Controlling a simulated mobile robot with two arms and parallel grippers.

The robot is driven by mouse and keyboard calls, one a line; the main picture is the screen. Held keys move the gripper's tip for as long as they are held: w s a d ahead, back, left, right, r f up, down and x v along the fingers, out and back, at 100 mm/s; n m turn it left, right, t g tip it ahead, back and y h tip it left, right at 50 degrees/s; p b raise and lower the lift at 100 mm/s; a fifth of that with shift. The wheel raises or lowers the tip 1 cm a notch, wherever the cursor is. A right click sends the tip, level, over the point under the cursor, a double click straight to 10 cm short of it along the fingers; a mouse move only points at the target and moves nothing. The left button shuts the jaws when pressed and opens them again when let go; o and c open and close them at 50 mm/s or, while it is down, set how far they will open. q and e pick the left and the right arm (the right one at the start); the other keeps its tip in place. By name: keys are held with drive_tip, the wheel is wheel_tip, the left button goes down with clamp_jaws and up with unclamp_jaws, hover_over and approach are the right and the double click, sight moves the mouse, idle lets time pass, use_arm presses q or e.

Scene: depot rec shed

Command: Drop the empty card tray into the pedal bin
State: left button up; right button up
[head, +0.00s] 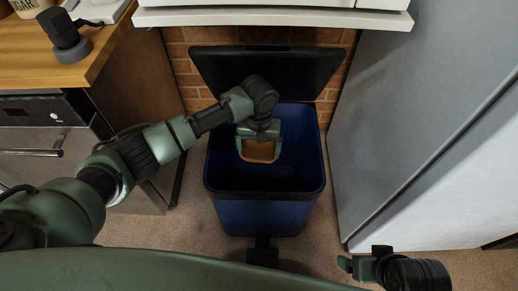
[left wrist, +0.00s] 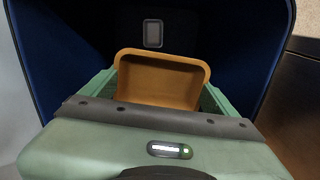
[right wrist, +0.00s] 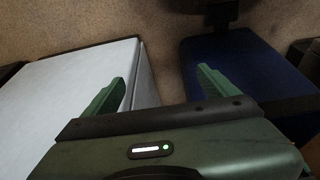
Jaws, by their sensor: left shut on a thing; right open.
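The blue pedal bin (head: 262,215) stands open on the floor in the head view, its black lid (head: 215,72) tipped back against the brick wall. My left gripper (head: 259,153) is over the bin's opening and shut on the card tray, a small orange-brown tray (head: 259,151). In the left wrist view the tray (left wrist: 165,80) sits between the two green fingers, with the bin's dark blue inside (left wrist: 245,50) around it. The inside of the tray that shows looks empty. My right gripper (right wrist: 160,90) is open and empty, low at the right, outside the bin.
A grey fridge-like cabinet (head: 430,110) stands close to the right of the bin. A wooden counter (head: 110,30) with a dark appliance (head: 65,35) is at the left. A white shelf (head: 270,17) overhangs behind the lid. Carpet (head: 180,235) in front is clear.

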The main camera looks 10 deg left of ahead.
sight(259, 155)
use_arm(q)
drive_tip(key=o, duration=1.1)
wheel_tip(259, 155, up, 3)
drive_tip(key=shift+r+p, duration=0.2)
drive_tip(key=shift+p, duration=0.45)
wheel_tip(259, 155, up, 4)
drive_tip(key=shift+r+p, duration=0.25)
drive_tip(key=shift+p, duration=0.35)
use_arm(e)
drive_tip(key=x, duration=0.5)
drive_tip(key=shift+a+f, duration=0.15)
drive_tip(key=shift+f, duration=0.25)
